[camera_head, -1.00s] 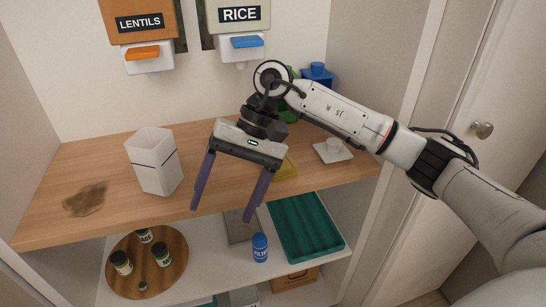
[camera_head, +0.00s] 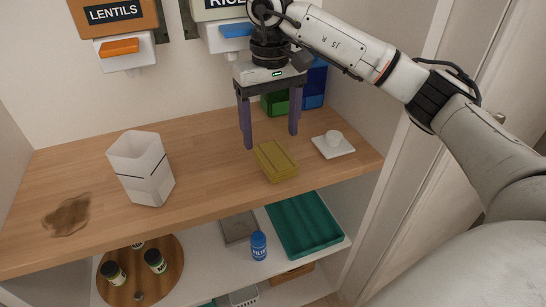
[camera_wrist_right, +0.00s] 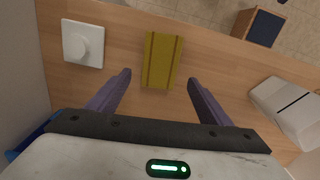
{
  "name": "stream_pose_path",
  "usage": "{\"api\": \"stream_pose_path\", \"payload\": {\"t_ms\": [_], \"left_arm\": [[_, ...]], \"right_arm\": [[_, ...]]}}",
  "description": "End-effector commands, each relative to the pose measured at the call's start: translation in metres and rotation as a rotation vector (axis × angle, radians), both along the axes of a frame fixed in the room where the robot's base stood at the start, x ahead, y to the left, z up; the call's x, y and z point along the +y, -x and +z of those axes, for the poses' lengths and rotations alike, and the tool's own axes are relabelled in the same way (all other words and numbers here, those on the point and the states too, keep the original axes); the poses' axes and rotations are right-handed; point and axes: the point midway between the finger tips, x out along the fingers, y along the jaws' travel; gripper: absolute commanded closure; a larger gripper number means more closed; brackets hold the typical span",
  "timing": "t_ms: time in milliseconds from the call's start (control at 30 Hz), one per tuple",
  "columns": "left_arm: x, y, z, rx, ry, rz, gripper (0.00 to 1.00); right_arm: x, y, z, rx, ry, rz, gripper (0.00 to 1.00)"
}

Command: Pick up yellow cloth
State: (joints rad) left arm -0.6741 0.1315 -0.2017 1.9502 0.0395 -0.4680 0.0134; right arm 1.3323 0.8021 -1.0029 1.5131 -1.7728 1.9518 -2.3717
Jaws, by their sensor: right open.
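The yellow cloth (camera_head: 275,161) is a folded block lying flat on the wooden shelf, between the white container and the white plate. It also shows in the right wrist view (camera_wrist_right: 162,60), ahead of my fingertips and roughly centred between them. My right gripper (camera_head: 271,139) is open and empty, with its purple fingers pointing down just behind the cloth in the head view. In the right wrist view my right gripper (camera_wrist_right: 160,78) has its fingers spread wider than the cloth. My left gripper is not in view.
A white hexagonal container (camera_head: 140,170) stands left on the shelf near a brown stain (camera_head: 67,215). A white plate (camera_head: 333,147) with a knob sits to the right. Green (camera_head: 275,104) and blue (camera_head: 314,88) bins stand behind. Lentils (camera_head: 115,30) and rice dispensers hang above.

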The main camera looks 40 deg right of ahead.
Motion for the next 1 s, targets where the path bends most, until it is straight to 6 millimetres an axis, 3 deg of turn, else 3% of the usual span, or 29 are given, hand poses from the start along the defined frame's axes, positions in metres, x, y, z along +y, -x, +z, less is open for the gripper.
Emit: {"api": "stream_pose_path", "payload": {"t_ms": [300, 600, 867, 1000], "left_arm": [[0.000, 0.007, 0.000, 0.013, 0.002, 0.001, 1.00], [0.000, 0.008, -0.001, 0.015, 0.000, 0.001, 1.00], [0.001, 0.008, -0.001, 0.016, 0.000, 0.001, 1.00], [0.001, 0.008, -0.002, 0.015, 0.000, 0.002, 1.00]], "right_arm": [[-0.001, 0.005, -0.044, 0.000, -0.001, -0.001, 0.27], [-0.001, 0.005, -0.049, -0.002, -0.002, -0.001, 0.27], [-0.001, 0.005, -0.049, -0.002, -0.002, -0.001, 0.70], [-0.001, 0.004, -0.049, -0.002, -0.002, -0.001, 0.72]]}}
